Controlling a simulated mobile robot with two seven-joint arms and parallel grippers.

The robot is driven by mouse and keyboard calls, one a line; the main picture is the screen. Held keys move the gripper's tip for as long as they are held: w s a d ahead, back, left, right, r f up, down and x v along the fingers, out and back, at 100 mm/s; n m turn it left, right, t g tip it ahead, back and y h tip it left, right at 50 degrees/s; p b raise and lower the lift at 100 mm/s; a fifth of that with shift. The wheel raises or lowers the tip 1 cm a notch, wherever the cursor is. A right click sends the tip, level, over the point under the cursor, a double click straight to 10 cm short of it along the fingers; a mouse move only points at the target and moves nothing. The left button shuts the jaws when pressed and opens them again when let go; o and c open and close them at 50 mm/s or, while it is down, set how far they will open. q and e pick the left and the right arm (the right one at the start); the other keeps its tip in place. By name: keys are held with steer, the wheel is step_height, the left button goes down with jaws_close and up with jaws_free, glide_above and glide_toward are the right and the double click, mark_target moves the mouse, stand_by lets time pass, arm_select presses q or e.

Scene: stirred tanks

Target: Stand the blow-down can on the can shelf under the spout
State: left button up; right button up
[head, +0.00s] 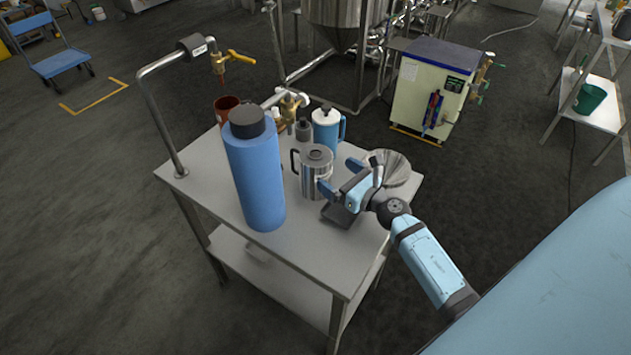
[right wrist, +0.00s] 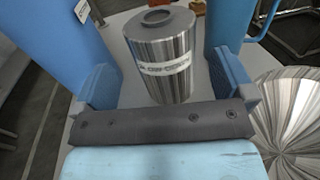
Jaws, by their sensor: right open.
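A steel can (head: 317,172) with a dark handle stands upright on the steel table, and I take it as the blow-down can. In the right wrist view the can (right wrist: 162,62) carries a white label too blurred to read. My right gripper (head: 338,178) is open. Its two blue fingers (right wrist: 167,88) are on either side of the can's near side, with no grip on it visible. I cannot make out the can shelf. My left gripper is out of view.
A tall blue bottle (head: 258,178) stands close left of the steel can. A blue jug (head: 326,130) stands behind it and a steel funnel-like bowl (head: 393,166) to its right. Brass fittings (head: 290,104) and a small grey bottle (head: 303,130) crowd the back. The table's front (head: 335,262) is clear.

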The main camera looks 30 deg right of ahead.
mark_target(328, 175)
step_height(328, 175, down, 3)
steer(key=shift+r+b, duration=0.2)
steer(key=shift+b, duration=0.4)
steer(key=shift+w+f+b, duration=0.15)
steer(key=shift+f+b, duration=0.2)
steer(key=shift+w+a+r+p, duration=0.2)
steer(key=shift+w+r+p, duration=0.4)
steer(key=shift+w, duration=0.2)
steer(key=shift+w+a+f, duration=0.1)
steer(key=shift+w+f, duration=0.05)
steer(key=shift+w, duration=0.2)
steer(key=w, duration=0.4)
steer(key=shift+w+a, duration=0.1)
steer(key=shift+a, duration=0.3)
steer(key=shift+w+a, duration=0.1)
steer(key=shift+w, duration=0.25)
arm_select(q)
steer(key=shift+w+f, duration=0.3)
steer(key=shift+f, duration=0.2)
arm_select(e)
steer(key=shift+c, duration=0.5)
